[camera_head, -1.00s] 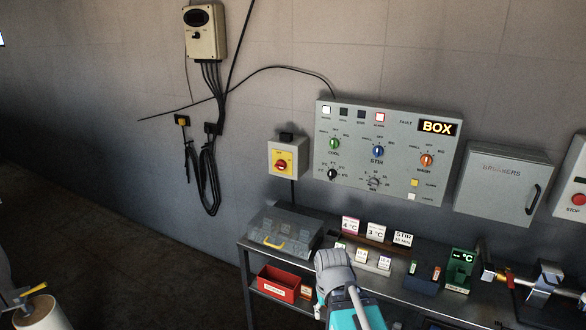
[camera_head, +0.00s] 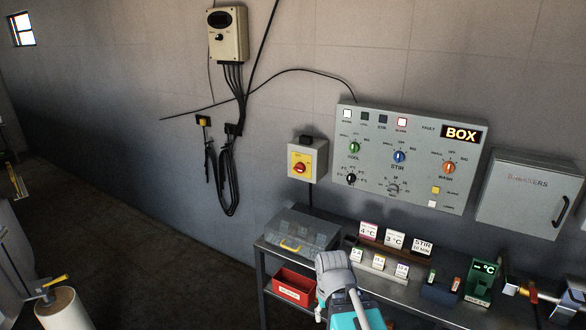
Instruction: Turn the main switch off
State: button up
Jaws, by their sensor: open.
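The main switch (camera_head: 300,168) is most likely the red rotary knob on a yellow plate, on a small grey box (camera_head: 322,160) on the wall left of the control panel. The knob's handle looks about level, but its marked position is too small to read. Part of my arm, grey and teal, rises from the bottom middle of the picture, below and right of the switch and apart from it. My gripper's fingers do not show.
The control panel (camera_head: 366,193) with coloured knobs and a lit BOX display hangs right of the switch. Cables (camera_head: 229,180) hang to the left. The wall before the switch looks clear.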

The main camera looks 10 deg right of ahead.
aim_at(299, 167)
jog(key=u, duration=0.05)
jog(key=i, duration=0.85)
jog(key=z, duration=0.1)
